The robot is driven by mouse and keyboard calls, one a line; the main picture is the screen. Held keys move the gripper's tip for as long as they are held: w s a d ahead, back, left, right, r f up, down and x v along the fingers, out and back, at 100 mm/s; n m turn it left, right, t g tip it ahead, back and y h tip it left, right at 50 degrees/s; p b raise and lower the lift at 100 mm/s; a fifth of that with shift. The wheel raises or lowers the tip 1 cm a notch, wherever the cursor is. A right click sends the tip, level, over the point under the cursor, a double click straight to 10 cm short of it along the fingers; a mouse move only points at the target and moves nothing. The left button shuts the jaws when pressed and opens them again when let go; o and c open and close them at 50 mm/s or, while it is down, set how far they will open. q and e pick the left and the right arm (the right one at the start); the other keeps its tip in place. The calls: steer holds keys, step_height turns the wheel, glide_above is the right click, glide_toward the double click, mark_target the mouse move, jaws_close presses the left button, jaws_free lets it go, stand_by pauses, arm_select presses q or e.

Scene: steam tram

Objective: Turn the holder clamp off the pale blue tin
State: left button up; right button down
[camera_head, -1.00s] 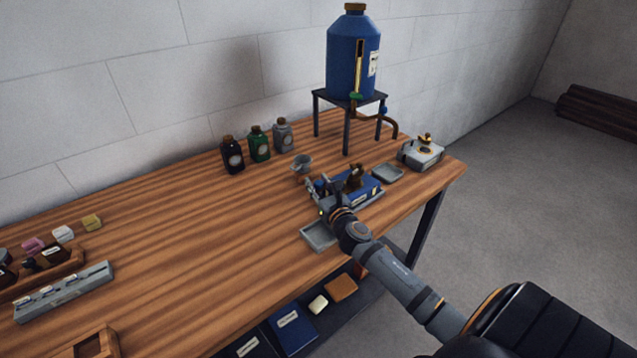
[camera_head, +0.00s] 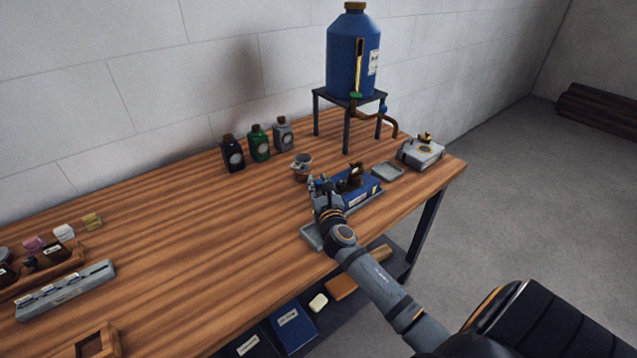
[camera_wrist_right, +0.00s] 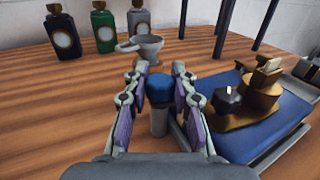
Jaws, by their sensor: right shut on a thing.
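My right gripper (camera_head: 322,192) is at the left end of a blue block-like unit (camera_head: 368,189) near the table's front edge. In the right wrist view, its two fingers (camera_wrist_right: 160,100) stand on either side of a short pale post with a blue cap (camera_wrist_right: 159,90), and are shut on it. This looks like the holder clamp's handle. Right of it lies the blue unit's flat top (camera_wrist_right: 285,120) with a brass-brown fitting (camera_wrist_right: 262,88) and a dark knob (camera_wrist_right: 227,100). I cannot make out a pale blue tin for certain. My left gripper is not in view.
A small grey cup (camera_head: 302,162) stands just behind the gripper. Several bottles (camera_head: 259,145) are further back. A blue tank (camera_head: 353,55) stands on a dark stand. A grey tray (camera_head: 312,237) is partly under my arm. The table's middle left is clear.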

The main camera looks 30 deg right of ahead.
steer(key=m+g+h+b, duration=0.1)
steer(key=m+h, duration=0.1)
steer(key=h, duration=0.1)
steer(key=m+g+h, duration=0.2)
steer(key=shift+f+m+g+h+b, duration=0.2)
steer(key=shift+m+g+h+b, duration=0.1)
steer(key=shift+h+b, duration=0.1)
steer(key=m+g+h+b, duration=0.1)
steer(key=m+g+h, duration=0.1)
steer(key=g, duration=0.1)
steer(key=m+g+h+b, duration=0.1)
steer(key=m+g+h, duration=0.1)
steer(key=m+g, duration=0.1)
steer(key=shift+g+h+b, duration=0.3)
steer(key=shift+g+h, duration=0.1)
steer(key=shift+g, duration=0.3)
steer(key=m+g+b, duration=0.2)
steer(key=g, duration=0.1)
steer(key=shift+m+g+h, duration=0.3)
steer(key=shift+m+h, duration=0.1)
steer(key=m+g+b, duration=0.2)
steer(key=g+b, duration=0.1)
steer(key=g, duration=0.1)
steer(key=shift+m+b, duration=0.3)
steer(key=shift+s+r+m+g+b, duration=0.1)
steer(key=shift+m+g+b, duration=0.4)
steer(key=shift+g+b, duration=0.3)
steer(key=c, duration=1.4)
jaws_free()
steer(key=shift+o, duration=0.2)
